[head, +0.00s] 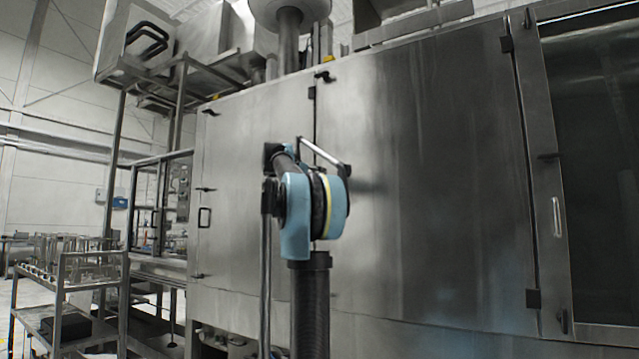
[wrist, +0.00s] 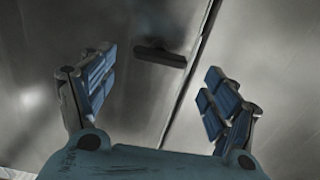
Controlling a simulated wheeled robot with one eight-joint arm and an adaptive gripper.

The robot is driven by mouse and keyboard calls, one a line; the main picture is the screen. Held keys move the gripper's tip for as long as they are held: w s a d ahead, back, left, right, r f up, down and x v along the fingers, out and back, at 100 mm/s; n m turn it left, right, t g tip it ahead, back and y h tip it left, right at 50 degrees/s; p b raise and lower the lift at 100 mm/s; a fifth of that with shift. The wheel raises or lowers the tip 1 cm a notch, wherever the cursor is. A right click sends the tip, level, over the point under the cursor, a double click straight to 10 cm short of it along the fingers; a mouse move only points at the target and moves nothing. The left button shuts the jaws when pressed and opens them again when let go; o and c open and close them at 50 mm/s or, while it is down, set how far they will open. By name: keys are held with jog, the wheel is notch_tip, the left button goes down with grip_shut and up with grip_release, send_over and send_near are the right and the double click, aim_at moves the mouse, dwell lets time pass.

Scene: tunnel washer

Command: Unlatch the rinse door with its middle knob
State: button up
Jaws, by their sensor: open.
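In the wrist view, a dark bar-shaped knob (wrist: 160,57) lies across the grey steel face, just left of a slanting door seam (wrist: 187,84). My gripper (wrist: 160,72) is open and empty. Its blue padded fingers stand left and right of the knob in the picture, and no contact shows. In the head view, my arm stands in front of the steel doors (head: 425,170) and hides part of the middle seam. A dark upper knob (head: 322,75) shows at the top of that seam. My fingers are hidden in this view.
The left panel has a small knob (head: 206,189) and a handle (head: 204,217). A metal trolley (head: 62,290) stands at the lower left.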

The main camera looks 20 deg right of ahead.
jog(key=x, duration=0.7)
jog(key=c, duration=1.1)
